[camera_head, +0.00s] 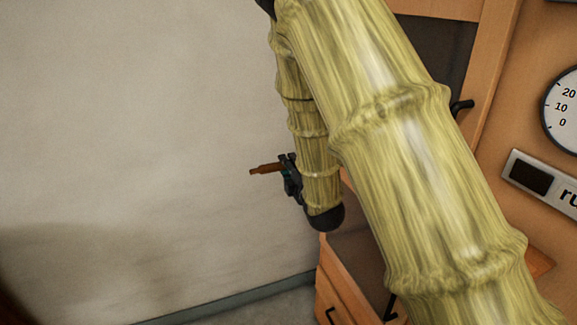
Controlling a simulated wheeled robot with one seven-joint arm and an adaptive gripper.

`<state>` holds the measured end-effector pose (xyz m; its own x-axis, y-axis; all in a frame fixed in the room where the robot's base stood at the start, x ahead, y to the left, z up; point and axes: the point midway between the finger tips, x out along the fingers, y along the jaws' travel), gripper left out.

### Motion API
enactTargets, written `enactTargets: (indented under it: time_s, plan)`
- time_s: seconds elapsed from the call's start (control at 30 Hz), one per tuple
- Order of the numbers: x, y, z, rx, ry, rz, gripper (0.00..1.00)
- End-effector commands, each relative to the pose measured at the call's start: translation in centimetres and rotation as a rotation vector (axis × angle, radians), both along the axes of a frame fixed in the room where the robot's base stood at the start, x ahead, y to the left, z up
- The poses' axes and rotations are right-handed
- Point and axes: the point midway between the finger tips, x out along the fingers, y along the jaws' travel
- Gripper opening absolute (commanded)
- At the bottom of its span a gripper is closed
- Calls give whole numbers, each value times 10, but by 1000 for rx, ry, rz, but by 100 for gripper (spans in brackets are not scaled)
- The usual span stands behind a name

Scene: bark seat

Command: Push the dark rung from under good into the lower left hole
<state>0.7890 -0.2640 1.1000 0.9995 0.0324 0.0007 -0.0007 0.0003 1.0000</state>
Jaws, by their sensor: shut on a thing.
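My gripper (289,176) is small in the view, left of the middle, at the end of my bark-patterned arm. It is shut on a brown rung (264,169), a short stick that points left and narrows at its free end. The gripped end of the rung is hidden by the fingers. The rung is held in the air, with the pale wall behind it. No holes and no "good" label show in this view.
An orange-brown wooden cabinet (500,70) with dark panels and black handles stands on the right, partly hidden by my arm. A round dial (567,105) and a plate (542,180) reading "ru" are at the right edge. The space before the wall (130,130) is clear.

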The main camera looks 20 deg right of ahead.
Motion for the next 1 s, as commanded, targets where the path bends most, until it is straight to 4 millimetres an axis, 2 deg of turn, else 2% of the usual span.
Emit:
enactTargets:
  time_s: [1.0]
  plan:
    - [1,-19,0,0,0,0,0]
